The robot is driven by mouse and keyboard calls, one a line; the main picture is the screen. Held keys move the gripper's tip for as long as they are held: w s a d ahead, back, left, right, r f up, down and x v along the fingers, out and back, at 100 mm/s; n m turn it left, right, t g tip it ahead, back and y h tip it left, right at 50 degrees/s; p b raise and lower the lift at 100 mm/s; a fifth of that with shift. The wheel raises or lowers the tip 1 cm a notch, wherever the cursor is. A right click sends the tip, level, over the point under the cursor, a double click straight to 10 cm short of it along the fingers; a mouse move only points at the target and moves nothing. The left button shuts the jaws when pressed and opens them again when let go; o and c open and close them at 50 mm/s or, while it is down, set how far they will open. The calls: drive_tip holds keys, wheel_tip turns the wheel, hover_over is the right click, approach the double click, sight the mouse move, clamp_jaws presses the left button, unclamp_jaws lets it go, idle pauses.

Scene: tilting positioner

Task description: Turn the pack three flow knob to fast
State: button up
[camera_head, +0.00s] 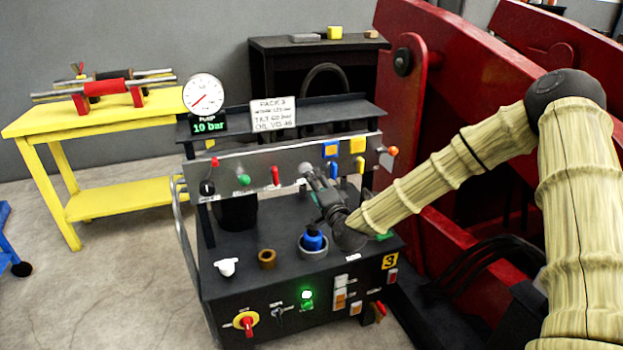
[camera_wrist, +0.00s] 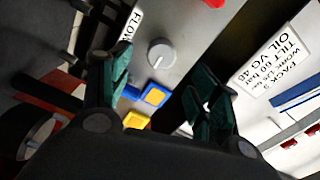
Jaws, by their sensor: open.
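The flow knob (camera_wrist: 161,53) is a round light-grey dial on the grey panel in the wrist view, with a thin pointer line on its face. A white label reading "FLOW" (camera_wrist: 129,24) is beside it; no "fast" marking can be read. In the head view the knob (camera_head: 305,169) is a small grey round shape just beyond my fingers. My gripper (camera_head: 313,177) is in front of the panel of the black power pack marked 3. In the wrist view my gripper (camera_wrist: 157,76) is open and empty, its teal fingers apart, with the knob beyond the gap.
On the panel are a green knob (camera_head: 244,180), a red lever (camera_head: 275,176), and blue (camera_head: 331,149) and yellow (camera_head: 357,145) framed pieces near my gripper. A blue-capped filler (camera_head: 313,240) stands on the deck below. The gauge display (camera_head: 209,126) reads 10 bar. Red machinery (camera_head: 440,110) is at right.

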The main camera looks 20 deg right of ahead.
drive_tip(key=shift+s+d, duration=0.1)
drive_tip(key=shift+s, duration=1.3)
drive_tip(key=s+a+f+n+g+y, duration=0.1)
drive_tip(key=s+a+f+n+g, duration=0.2)
drive_tip(key=s+f, duration=0.6)
drive_tip(key=s+a+f+n+g, duration=0.2)
drive_tip(key=s+a+f+g, duration=0.3)
drive_tip(key=f, duration=0.6)
drive_tip(key=s+a+f+n+g+y, duration=0.1)
drive_tip(key=s+a+f+n+g, duration=0.15)
drive_tip(key=s+f, duration=0.65)
drive_tip(key=s+d+f+n+g, duration=0.1)
drive_tip(key=s+f+n, duration=0.1)
drive_tip(key=s+f, duration=0.3)
drive_tip(key=s+f+n+g, duration=0.1)
drive_tip(key=s+f+g, duration=0.1)
drive_tip(key=s, duration=0.5)
drive_tip(key=s+d+f+n+g+h, duration=0.1)
drive_tip(key=s+d+f+n+g, duration=0.1)
drive_tip(key=s, duration=0.6)
drive_tip(key=s+d+f+n+g+h, duration=0.1)
drive_tip(key=s+d+n+g+h, duration=0.15)
drive_tip(key=s, duration=0.65)
wheel_tip(320, 180, up, 22)
drive_tip(key=m+p, duration=0.1)
drive_tip(key=p, duration=2.1)
drive_tip(key=shift+w+f+y, duration=0.15)
drive_tip(key=shift+y, duration=0.3)
